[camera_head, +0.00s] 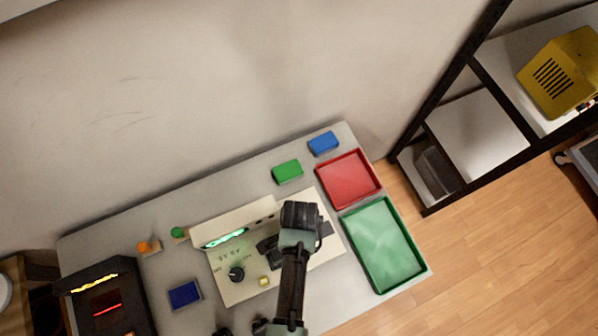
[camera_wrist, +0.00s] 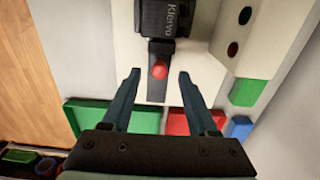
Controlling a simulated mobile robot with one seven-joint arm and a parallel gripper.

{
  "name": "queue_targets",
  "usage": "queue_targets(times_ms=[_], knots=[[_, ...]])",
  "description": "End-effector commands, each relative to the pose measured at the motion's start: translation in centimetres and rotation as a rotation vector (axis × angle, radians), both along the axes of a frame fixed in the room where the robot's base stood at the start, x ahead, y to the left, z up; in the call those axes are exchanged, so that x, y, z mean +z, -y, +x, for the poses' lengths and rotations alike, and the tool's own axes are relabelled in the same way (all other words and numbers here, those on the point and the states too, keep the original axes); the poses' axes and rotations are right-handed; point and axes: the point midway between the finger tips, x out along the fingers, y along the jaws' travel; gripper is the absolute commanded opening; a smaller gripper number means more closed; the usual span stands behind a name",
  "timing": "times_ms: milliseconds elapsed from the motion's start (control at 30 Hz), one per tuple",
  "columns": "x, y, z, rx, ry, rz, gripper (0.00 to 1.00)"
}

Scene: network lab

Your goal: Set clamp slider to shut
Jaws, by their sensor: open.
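The slider's red knob (camera_wrist: 159,70) sits on a dark upright track (camera_wrist: 157,88) in the wrist view, just below a black block (camera_wrist: 165,18) with pale lettering. I take this to be the clamp slider; no shut mark is readable. My gripper (camera_wrist: 159,75) is open, with one finger on each side of the knob in the picture. Neither finger visibly touches it, and the depth between them is unclear. In the head view my arm covers most of this part of the cream panel (camera_head: 240,288), and my fingertips are hidden.
The panel also carries a black dial (camera_head: 236,274), a yellow button (camera_head: 264,281) and a lit green strip (camera_head: 226,239). A red tray (camera_head: 320,181) and a green tray (camera_head: 347,223) lie to its right. Green (camera_head: 287,171) and blue (camera_head: 323,143) blocks lie behind.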

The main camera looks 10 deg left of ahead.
Motion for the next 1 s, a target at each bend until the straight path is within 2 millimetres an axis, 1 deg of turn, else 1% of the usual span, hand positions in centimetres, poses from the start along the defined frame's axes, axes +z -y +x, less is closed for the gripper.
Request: queue_targets(times_ms=[100, 300, 500, 600, 700, 1000], knots=[[2.3, 0.0, 0.1, 0.000, 0.004, 0.000, 0.59], [6.0, -0.1, 0.0, 0.001, 0.002, 0.000, 0.59], [8.9, -0.1, 0.0, 0.001, 0.001, 0.001, 0.59], [9.8, -0.1, 0.0, 0.001, -0.001, 0.001, 0.59], [10.2, -0.1, -0.1, 0.001, -0.003, 0.000, 0.59], [10.3, -0.1, -0.1, 0.001, -0.003, 0.000, 0.59]])
